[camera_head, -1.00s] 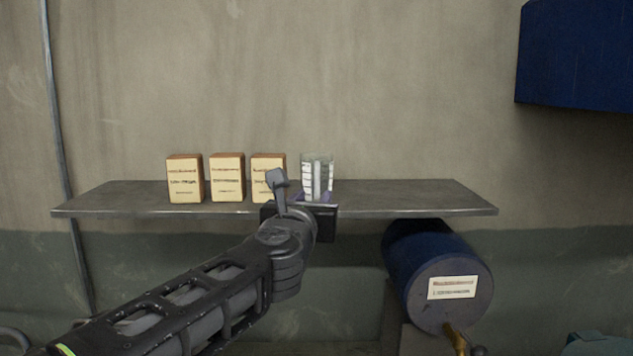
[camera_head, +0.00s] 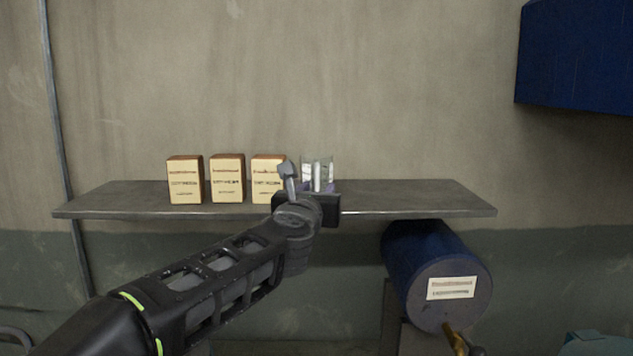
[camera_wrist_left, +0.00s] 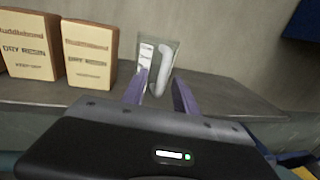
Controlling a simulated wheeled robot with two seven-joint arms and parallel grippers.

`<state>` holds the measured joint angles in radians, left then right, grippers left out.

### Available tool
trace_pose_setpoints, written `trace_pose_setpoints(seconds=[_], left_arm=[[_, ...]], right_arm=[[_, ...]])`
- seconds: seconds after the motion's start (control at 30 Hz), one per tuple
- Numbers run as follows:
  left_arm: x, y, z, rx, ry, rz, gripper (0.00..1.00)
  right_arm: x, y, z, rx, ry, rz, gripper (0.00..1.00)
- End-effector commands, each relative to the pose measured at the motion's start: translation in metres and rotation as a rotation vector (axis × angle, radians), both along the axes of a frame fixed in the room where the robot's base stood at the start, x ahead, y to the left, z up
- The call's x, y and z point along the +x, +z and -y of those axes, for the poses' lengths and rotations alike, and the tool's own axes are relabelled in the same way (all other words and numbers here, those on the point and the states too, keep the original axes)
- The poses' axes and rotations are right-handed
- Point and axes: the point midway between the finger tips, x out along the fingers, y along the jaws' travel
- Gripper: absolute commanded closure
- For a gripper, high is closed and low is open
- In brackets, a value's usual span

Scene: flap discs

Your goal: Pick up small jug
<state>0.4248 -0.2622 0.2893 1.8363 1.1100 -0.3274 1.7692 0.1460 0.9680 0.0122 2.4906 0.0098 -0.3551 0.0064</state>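The small jug (camera_head: 318,166) is a clear, glassy vessel with white markings on the metal shelf, right of the boxes. In the left wrist view the jug (camera_wrist_left: 157,62) stands upright just beyond my fingers, with a pale handle on it. My left gripper (camera_head: 318,187) is at the shelf's front edge, in front of the jug. In the left wrist view the purple fingers of my left gripper (camera_wrist_left: 160,88) are apart, with the jug's lower part showing between and beyond them. I cannot tell whether they touch it. My right gripper is not in view.
Three cream boxes with brown tops, the nearest being this one (camera_head: 267,179), stand left of the jug on the shelf (camera_head: 420,197). The shelf is bare to the right. A blue drum (camera_head: 428,268) lies below it. A blue cabinet (camera_head: 577,55) hangs at upper right.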

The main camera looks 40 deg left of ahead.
Motion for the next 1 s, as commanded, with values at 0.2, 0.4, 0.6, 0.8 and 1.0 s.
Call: trace_pose_setpoints(seconds=[0.2,0.4,0.6,0.8,1.0], left_arm=[[-0.0002,-0.0003,0.0002,0.0,0.0,0.0,0.65],[-0.0002,-0.0003,0.0002,0.0,0.0,0.0,0.65],[-0.0003,-0.0003,0.0003,0.0,0.0,-0.001,0.8],[-0.0003,-0.0003,0.0003,0.0,0.0,-0.001,0.97],[-0.0002,-0.0004,0.0003,0.0,0.0,-0.001,1.0]], right_arm=[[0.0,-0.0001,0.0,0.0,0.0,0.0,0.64],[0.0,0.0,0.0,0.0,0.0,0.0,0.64],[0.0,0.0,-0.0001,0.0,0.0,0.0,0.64],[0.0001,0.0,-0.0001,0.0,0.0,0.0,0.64],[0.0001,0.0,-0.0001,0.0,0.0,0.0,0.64]])
